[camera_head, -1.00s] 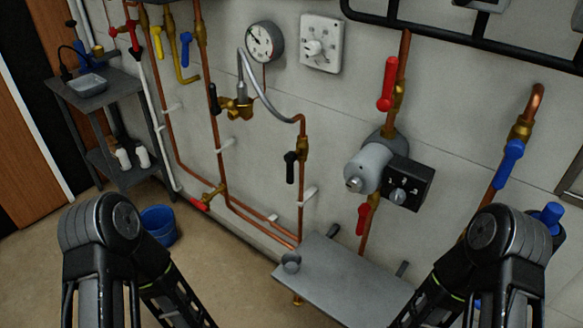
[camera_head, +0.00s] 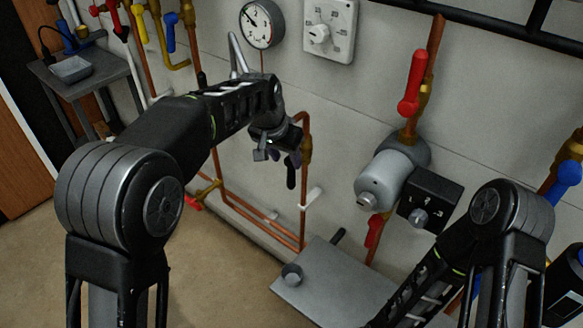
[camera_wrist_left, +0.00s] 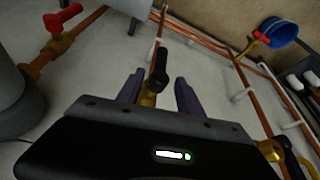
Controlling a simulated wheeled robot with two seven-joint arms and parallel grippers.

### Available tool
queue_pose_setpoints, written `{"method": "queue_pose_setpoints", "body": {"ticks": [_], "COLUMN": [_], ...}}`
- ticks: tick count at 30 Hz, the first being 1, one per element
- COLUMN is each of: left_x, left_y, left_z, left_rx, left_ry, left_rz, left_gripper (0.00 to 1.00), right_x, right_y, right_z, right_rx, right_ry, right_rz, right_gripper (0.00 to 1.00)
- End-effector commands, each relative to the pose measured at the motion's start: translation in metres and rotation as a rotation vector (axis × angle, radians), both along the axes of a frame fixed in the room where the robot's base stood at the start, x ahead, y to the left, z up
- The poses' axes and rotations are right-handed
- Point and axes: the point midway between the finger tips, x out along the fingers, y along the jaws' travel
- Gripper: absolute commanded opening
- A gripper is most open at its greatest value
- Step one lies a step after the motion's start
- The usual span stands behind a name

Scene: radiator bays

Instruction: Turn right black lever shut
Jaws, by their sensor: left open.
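The right black lever (camera_head: 291,179) hangs downward beside its copper pipe in the head view; its upper part is hidden behind my left gripper (camera_head: 277,154). In the left wrist view the lever (camera_wrist_left: 158,66) is a short black handle at a brass valve (camera_wrist_left: 149,98). My left gripper (camera_wrist_left: 158,76) is open, with its purple fingers on either side of the lever and gaps visible. I cannot tell how deep the lever sits between them. My right arm shows at lower right, but its gripper is out of view.
A grey heater cylinder (camera_head: 385,182) with a black control box (camera_head: 431,199) and a red lever (camera_head: 412,83) are to the right. A grey shelf (camera_head: 335,288) juts out below. Copper pipes (camera_head: 304,205) run along the wall; a gauge (camera_head: 262,24) is above.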

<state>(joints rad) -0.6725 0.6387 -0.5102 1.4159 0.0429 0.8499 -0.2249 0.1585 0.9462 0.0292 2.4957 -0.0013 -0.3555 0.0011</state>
Motion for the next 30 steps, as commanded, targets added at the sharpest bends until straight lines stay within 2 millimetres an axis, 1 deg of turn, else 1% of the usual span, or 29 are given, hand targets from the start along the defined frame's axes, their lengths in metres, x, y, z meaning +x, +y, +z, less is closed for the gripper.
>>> {"method": "queue_pose_setpoints", "body": {"ticks": [8,13,22,26,30], "left_x": [0.001,0.007,0.022,0.026,0.027], "left_y": [0.0,-0.002,-0.01,-0.012,-0.012], "left_z": [-0.004,-0.02,-0.062,-0.072,-0.074], "left_rx": [0.0,0.002,0.002,0.0,-0.001], "left_ry": [0.002,0.004,0.004,0.002,0.002], "left_rz": [0.001,0.002,0.002,0.001,0.001], "left_gripper": [0.43,0.43,0.43,0.43,0.43], "right_x": [0.0,0.0,0.0,0.0,0.0], "right_y": [0.0,0.0,0.0,0.0,0.0], "right_z": [0.001,0.003,0.009,0.01,0.01], "right_rx": [0.0,0.0,0.0,0.0,0.0], "right_ry": [0.0,0.0,0.0,0.0,0.001], "right_rz": [0.0,0.0,0.0,0.0,0.0], "right_gripper": [0.0,0.0,0.0,0.0,0.0]}}
